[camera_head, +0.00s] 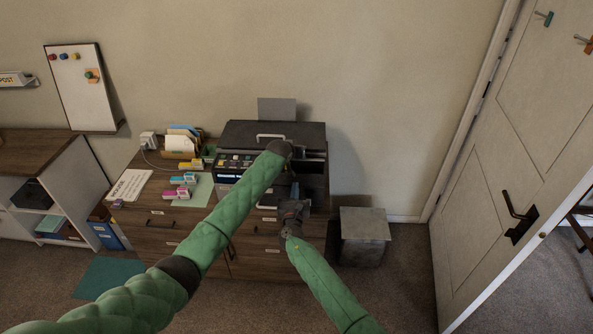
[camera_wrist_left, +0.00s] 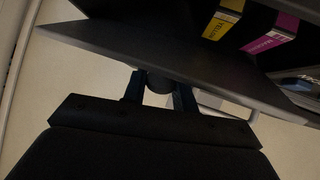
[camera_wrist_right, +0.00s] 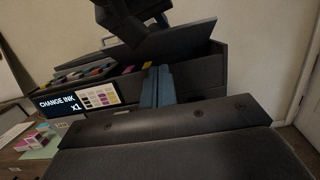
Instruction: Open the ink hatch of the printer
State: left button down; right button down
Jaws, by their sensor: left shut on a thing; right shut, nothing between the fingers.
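The dark printer (camera_head: 313,150) stands on the cabinet; its screen (camera_wrist_right: 78,99) reads "CHANGE INK x1" in the right wrist view. A dark hatch panel (camera_wrist_right: 190,40) is tilted up above the printer body. It also shows in the left wrist view (camera_wrist_left: 120,48), with a yellow cartridge (camera_wrist_left: 222,20) and a magenta cartridge (camera_wrist_left: 271,34) beyond its edge. My left gripper (camera_wrist_left: 160,88) is shut on a dark rounded part at the panel's edge. My right gripper (camera_wrist_right: 157,84) is shut and empty, in front of the printer, below my left gripper.
Cartridge boxes (camera_head: 183,180) and a paper sign (camera_head: 130,185) lie left of the printer on the cabinet top (camera_head: 150,208). A grey box-like bin (camera_head: 364,238) stands on the floor to the right. A door (camera_head: 510,170) is at far right, with open floor before it.

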aim_at(297, 174)
jog(key=shift+w+r, duration=0.25)
jog(key=shift+w, duration=1.4)
jog(key=shift+w+r, duration=0.25)
jog(key=shift+w, duration=1.35)
jog(key=shift+w+r, duration=0.25)
jog(key=shift+w, duration=1.4)
pick_arm(q)
jog(key=shift+r, duration=0.1)
